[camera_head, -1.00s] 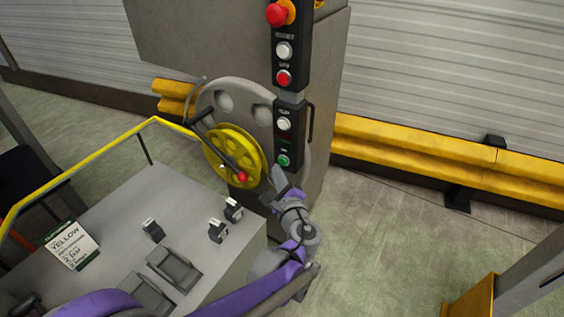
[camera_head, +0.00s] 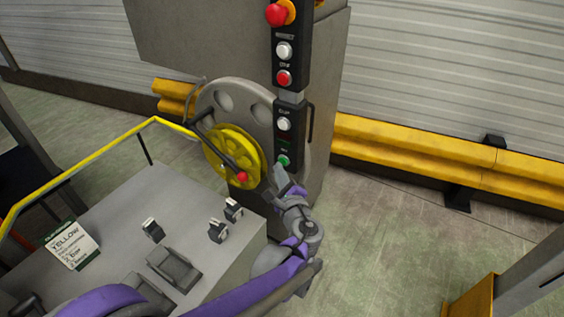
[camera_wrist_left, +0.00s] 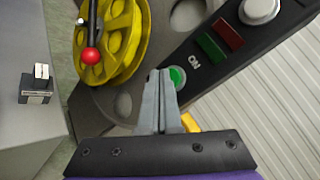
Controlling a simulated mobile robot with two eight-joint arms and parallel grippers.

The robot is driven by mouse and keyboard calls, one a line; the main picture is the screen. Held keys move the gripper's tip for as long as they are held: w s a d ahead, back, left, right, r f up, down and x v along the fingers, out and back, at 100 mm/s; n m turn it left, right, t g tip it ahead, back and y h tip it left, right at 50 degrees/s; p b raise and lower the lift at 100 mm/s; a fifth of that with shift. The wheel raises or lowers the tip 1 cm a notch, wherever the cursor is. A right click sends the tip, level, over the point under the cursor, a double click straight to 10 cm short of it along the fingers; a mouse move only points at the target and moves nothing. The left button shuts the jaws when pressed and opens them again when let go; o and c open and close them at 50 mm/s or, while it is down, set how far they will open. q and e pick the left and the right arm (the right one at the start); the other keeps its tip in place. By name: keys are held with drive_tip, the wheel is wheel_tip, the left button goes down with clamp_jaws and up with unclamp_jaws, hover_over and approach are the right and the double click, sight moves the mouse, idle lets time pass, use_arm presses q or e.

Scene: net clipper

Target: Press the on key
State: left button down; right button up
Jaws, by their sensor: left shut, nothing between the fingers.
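The on key is a round green button (camera_head: 284,160) at the lower end of the black control panel (camera_head: 291,139). In the left wrist view the green button (camera_wrist_left: 177,77) sits beside the "ON" label, just right of my fingertips. My left gripper (camera_head: 278,169) is shut and empty, with its tips just below the button in the head view. In the left wrist view the shut fingers (camera_wrist_left: 160,76) partly overlap the button's left edge. I cannot tell whether they touch it. My right gripper is not in view.
A yellow wheel (camera_head: 231,154) with a red-knobbed crank (camera_head: 242,177) stands just left of the panel. White buttons, a red button (camera_head: 284,77) and a red emergency knob (camera_head: 277,14) are higher up. A grey console (camera_head: 120,215) with switches lies at the left.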

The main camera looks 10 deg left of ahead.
use_arm(q)
drive_tip(key=shift+w+d, duration=0.1)
drive_tip(key=shift+w, duration=0.3)
idle(0.5)
drive_tip(key=shift+s, duration=0.1)
drive_tip(key=shift+s+a, duration=0.25)
drive_tip(key=shift+s, duration=0.45)
drive_tip(key=shift+s, duration=0.1)
drive_tip(key=s, duration=0.1)
drive_tip(key=s+a, duration=0.1)
drive_tip(key=s, duration=0.2)
drive_tip(key=shift+s+a+p, duration=0.25)
drive_tip(key=shift+a+p, duration=0.05)
drive_tip(key=shift+a, duration=0.05)
idle(0.7)
